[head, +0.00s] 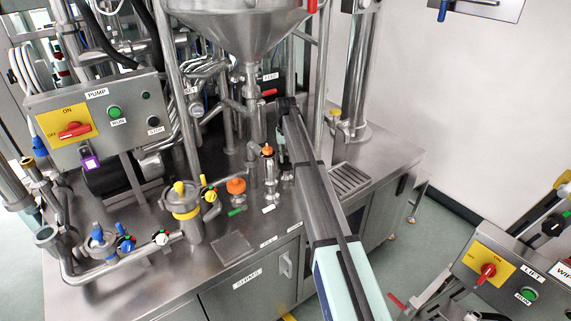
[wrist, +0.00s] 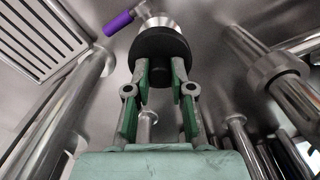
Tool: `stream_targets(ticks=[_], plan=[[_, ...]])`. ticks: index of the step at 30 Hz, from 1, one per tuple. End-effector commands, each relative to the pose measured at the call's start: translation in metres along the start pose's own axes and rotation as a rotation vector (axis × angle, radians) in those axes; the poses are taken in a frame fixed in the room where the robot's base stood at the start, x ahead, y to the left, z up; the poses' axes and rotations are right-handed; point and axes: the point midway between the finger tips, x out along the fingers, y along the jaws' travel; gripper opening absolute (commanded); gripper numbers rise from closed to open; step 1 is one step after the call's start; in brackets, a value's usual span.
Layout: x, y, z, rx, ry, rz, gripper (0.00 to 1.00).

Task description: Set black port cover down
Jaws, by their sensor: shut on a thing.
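The black port cover (wrist: 160,43) is a round dark cap at the upper middle of the wrist view. My gripper (wrist: 160,75) is shut on it, with one green-padded finger at each side. A steel fitting with a purple handle (wrist: 118,24) shows just beyond the cover; I cannot tell whether they touch. In the head view my gripper (head: 281,147) is small and partly behind my arm, over the steel bench top (head: 235,253) below the funnel. I cannot make out the cover there.
A slotted drain grate (head: 349,180) lies right of my arm, also in the wrist view (wrist: 38,38). Steel pipes stand close around my gripper. An orange-topped fitting (head: 267,151) and orange knob (head: 236,186) stand to the left. The funnel (head: 240,30) hangs above.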

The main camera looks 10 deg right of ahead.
Motion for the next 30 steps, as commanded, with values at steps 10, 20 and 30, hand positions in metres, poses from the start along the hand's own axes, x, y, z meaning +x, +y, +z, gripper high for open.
stream_targets(ticks=[10, 20, 30], plan=[[-0.018, 0.000, 0.000, 0.000, 0.001, 0.000, 0.00], [-0.036, 0.000, 0.000, 0.000, 0.000, 0.000, 0.00], [-0.040, 0.000, 0.000, 0.000, 0.000, 0.000, 0.00]])
